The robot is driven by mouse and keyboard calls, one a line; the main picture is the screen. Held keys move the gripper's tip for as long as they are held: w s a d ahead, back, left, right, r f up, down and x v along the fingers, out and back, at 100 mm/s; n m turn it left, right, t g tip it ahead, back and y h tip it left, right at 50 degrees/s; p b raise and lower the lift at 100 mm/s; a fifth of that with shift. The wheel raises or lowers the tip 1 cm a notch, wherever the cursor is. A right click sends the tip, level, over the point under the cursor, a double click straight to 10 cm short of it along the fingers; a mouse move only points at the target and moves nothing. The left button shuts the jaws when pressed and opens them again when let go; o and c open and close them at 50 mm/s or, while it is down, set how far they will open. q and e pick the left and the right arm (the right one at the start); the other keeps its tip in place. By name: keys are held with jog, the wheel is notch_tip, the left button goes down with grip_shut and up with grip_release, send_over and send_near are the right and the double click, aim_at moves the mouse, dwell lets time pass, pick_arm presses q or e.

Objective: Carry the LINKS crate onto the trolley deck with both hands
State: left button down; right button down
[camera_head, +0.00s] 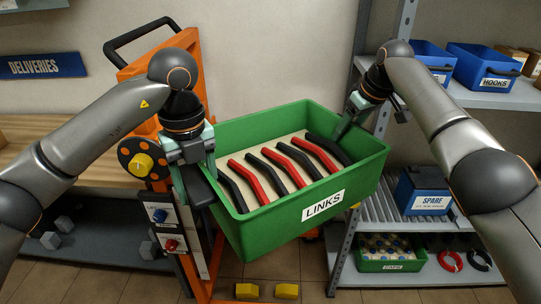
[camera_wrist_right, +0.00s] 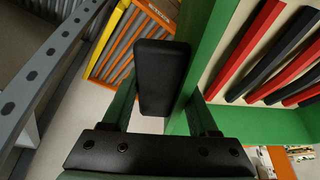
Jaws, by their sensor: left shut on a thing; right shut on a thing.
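The green LINKS crate (camera_head: 254,232) hangs in the middle of the head view, turned at an angle, with red and black bars inside and a white label on its front. My left gripper (camera_head: 203,186) is shut on its left wall. My right gripper (camera_head: 347,124) is shut on its far right wall. In the right wrist view the black finger pad of my right gripper (camera_wrist_right: 165,85) lies against the green crate wall (camera_wrist_right: 203,55). An orange frame with a black handle (camera_head: 138,64), perhaps the trolley, stands behind at left. Its deck cannot be made out behind the crate.
A shelf rack at right holds blue bins (camera_head: 485,68), a dark blue SPARE box (camera_head: 424,193) and a green CAPS crate (camera_head: 391,264). A grey roller shelf (camera_head: 375,211) lies right of the crate. A wooden bench (camera_head: 75,140) stands at left. Yellow blocks (camera_head: 287,291) show low down.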

aim_at(356, 157)
pick_arm(q)
jog(key=shift+w, duration=0.15)
